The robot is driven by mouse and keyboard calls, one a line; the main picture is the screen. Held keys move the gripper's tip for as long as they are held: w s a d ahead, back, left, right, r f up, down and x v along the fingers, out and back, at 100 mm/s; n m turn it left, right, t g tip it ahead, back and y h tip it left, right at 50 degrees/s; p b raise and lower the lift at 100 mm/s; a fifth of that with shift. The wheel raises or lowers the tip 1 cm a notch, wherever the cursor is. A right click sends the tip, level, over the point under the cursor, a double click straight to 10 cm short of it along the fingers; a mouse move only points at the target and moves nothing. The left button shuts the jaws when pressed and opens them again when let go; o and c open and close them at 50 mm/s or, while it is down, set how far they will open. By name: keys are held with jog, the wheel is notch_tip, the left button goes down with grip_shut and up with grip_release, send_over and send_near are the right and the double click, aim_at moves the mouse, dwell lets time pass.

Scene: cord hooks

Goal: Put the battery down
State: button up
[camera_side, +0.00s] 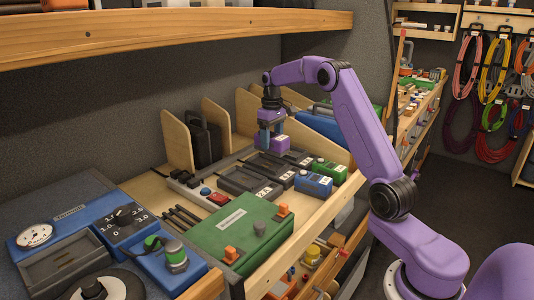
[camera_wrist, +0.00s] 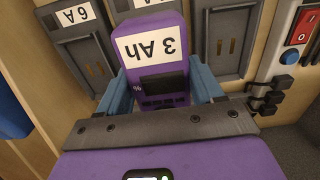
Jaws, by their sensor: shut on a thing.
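The purple battery (camera_wrist: 152,98), labelled 3 Ah, is between the two blue fingers of my gripper (camera_wrist: 163,90) in the wrist view. The fingers are shut on its sides. In the side view the battery (camera_side: 282,142) and my gripper (camera_side: 270,138) are over the back end of the row of dark grey charger bays (camera_side: 236,181). In the wrist view the battery overlaps the middle bay and hides most of it. I cannot tell whether it touches the bay.
A 6A bay (camera_wrist: 82,45) and another bay (camera_wrist: 222,45) flank the battery, both empty. A green battery (camera_side: 328,170) and a blue battery (camera_side: 313,184) stand at the front right of the bays. A red switch (camera_wrist: 305,24) is at the right. Wooden dividers (camera_side: 178,140) stand behind.

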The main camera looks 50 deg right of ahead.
jog(key=w+f, duration=0.1)
jog(key=f, duration=0.1)
jog(key=w+d+f, duration=0.1)
jog(key=w, duration=0.1)
jog(key=shift+d+f, duration=0.1)
jog(key=shift+f, duration=1.8)
jog(key=shift+f, duration=0.15)
jog(key=o, duration=1.4)
jog(key=shift+o, duration=0.2)
